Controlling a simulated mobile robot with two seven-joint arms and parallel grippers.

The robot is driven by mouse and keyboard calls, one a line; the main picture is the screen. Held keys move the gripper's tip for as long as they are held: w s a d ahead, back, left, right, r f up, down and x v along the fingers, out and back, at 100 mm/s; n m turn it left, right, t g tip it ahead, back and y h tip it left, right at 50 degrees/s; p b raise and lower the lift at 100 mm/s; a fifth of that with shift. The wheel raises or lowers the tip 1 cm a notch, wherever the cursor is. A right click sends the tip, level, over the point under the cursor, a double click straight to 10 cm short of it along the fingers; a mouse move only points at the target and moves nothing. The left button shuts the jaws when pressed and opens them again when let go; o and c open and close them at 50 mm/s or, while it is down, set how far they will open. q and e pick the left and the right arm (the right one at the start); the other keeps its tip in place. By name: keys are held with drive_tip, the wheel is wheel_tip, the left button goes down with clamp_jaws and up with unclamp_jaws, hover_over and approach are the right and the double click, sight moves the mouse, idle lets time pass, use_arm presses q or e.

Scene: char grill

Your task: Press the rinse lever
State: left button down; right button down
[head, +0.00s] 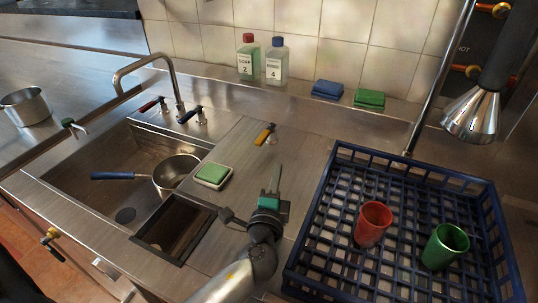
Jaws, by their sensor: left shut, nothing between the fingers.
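A small lever with a yellow handle (265,134) stands on the steel counter behind the sink's right side; I cannot tell by a label whether it is the rinse lever. A chrome spray head (473,114) hangs at the upper right from a dark grip. My left gripper (274,172) is shut and empty, fingers pointing toward the back wall. In the picture it is just below the yellow-handled lever, with a visible gap between them. My right gripper is out of view.
A blue crate (332,166) holding a red cup (373,224) and a green cup (445,246) is right of my arm. A sink (88,166) with a blue-handled pan (176,172) lies left. A green sponge (213,173) sits on a dish. Red and blue tap levers stand behind the sink.

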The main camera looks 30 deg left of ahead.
sight(266, 135)
use_arm(q)
drive_tip(key=shift+f+b, duration=0.3)
drive_tip(key=shift+f, duration=0.25)
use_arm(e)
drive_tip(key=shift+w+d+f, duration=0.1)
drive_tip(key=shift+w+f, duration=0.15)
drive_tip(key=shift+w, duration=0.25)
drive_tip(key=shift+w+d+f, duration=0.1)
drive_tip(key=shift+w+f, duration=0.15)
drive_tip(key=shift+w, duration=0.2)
use_arm(q)
drive_tip(key=shift+w, duration=0.1)
drive_tip(key=x, duration=0.9)
drive_tip(key=shift+w+a, duration=0.2)
drive_tip(key=shift+w, duration=0.1)
drive_tip(key=a, duration=0.3)
drive_tip(key=shift+a, duration=0.5)
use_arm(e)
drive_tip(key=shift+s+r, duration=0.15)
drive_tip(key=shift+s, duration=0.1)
use_arm(q)
drive_tip(key=shift+a, duration=0.1)
drive_tip(key=shift+s+a+m+h, duration=0.15)
drive_tip(key=shift+a+m+h, duration=0.15)
drive_tip(key=shift+h, duration=0.1)
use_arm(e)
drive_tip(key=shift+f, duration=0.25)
